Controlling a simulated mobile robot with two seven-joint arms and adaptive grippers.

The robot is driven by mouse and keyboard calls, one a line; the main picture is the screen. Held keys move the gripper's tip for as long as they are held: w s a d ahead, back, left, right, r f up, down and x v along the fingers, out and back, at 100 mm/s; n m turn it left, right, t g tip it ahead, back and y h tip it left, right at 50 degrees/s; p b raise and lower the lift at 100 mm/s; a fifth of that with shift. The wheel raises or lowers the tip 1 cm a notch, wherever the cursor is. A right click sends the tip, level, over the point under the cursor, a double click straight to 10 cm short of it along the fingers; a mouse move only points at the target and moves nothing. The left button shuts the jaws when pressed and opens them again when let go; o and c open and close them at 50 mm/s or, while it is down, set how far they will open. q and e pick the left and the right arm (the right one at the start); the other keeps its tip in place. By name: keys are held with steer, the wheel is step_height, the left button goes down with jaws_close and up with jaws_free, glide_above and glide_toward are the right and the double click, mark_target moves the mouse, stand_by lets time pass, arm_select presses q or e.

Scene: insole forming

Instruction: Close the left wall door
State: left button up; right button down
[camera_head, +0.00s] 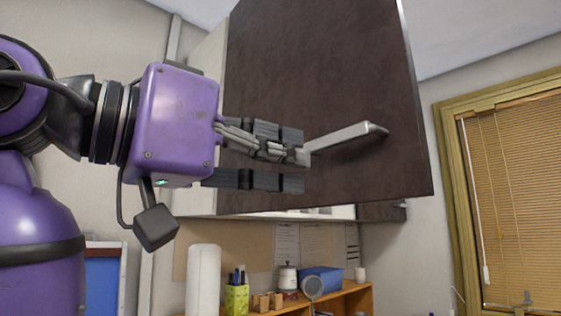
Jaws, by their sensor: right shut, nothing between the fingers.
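The left wall door (350,80) is a large dark brown panel in the upper middle of the head view. It appears to stand out from the pale wall cabinet (207,85), partly open. Its silver bar handle (345,137) sticks out from the lower part of the panel.
Below the door, a wooden shelf (345,300) holds a blue bin (321,280), a white canister (288,277) and a green pen holder (236,298). A white roll (203,280) stands left of them. A window with blinds (520,190) is at the right.

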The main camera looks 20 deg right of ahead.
mark_target(361, 174)
steer(key=b+x, duration=0.1)
steer(key=x, duration=0.4)
steer(key=b+x, duration=0.1)
steer(key=x, duration=0.3)
steer(key=shift+w+d+f, duration=0.25)
steer(key=shift+w+d, duration=0.25)
steer(key=shift+d, duration=0.3)
arm_select(q)
steer(key=shift+a+f, duration=0.25)
steer(key=shift+f, duration=0.3)
steer(key=shift+a+f, duration=0.2)
steer(key=shift+f, duration=0.3)
arm_select(e)
steer(key=shift+r, duration=0.1)
steer(key=shift+w, duration=0.1)
